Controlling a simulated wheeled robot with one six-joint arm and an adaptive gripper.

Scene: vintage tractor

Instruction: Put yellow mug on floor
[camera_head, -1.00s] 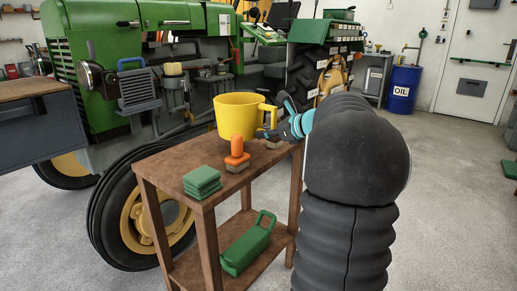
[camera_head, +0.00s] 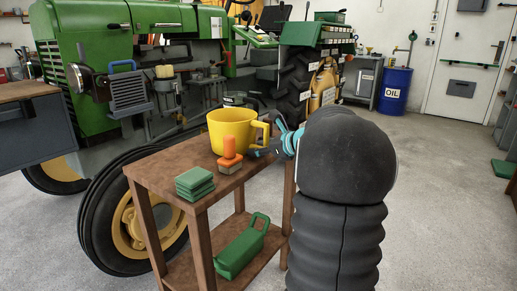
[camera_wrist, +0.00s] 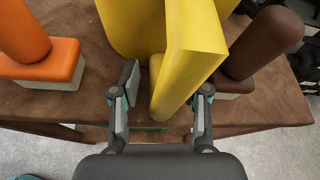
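The yellow mug (camera_head: 231,137) stands upright, apparently on the brown table's top, behind an orange-handled brush (camera_head: 229,149). Its handle points right, towards my gripper (camera_head: 268,146). In the wrist view the mug's handle (camera_wrist: 190,60) comes down between the two fingers of my gripper (camera_wrist: 162,110). The fingers are apart, with a visible gap beside the handle on the left. My dark arm hides part of the gripper in the head view. The grey floor (camera_head: 435,210) is clear on the right.
The brown table (camera_head: 165,170) also holds green sponges (camera_head: 195,184) and a brown-handled brush (camera_wrist: 265,40). The green tractor (camera_head: 85,50) stands behind, with a blue oil drum (camera_head: 394,90) at the back right.

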